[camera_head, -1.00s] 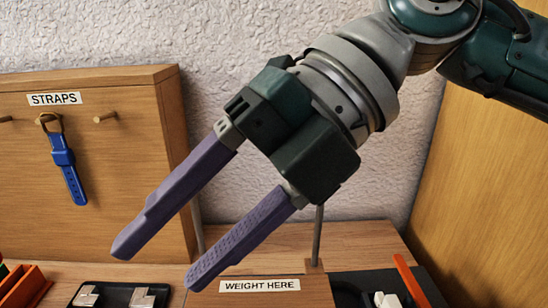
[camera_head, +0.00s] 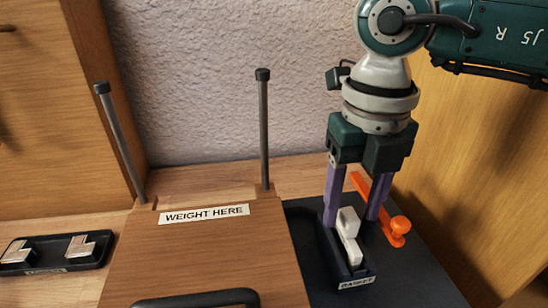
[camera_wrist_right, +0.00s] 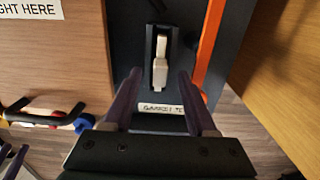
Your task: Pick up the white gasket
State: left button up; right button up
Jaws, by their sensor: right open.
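The white gasket (camera_head: 348,236) stands in a small dark holder (camera_head: 368,270) with a gasket label on its front, on a dark surface at the right. In the right wrist view the gasket (camera_wrist_right: 160,62) lies in the upper middle, inside the dark holder (camera_wrist_right: 150,42). My right gripper (camera_head: 352,220) is open and points down, with one purple finger on each side of the gasket's upper part. In the right wrist view its fingertips (camera_wrist_right: 160,74) also flank the gasket.
An orange tool (camera_head: 391,232) lies close to the right of the right gripper. A wooden board marked WEIGHT HERE (camera_head: 200,260), with two upright posts and a dark handle, is left of the holder. A black tray (camera_head: 58,252) with metal pieces is further left.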

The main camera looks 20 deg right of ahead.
notch_tip(320, 180, down, 2)
jog(key=shift+c, duration=0.3)
grip_shut()
dwell(1.2)
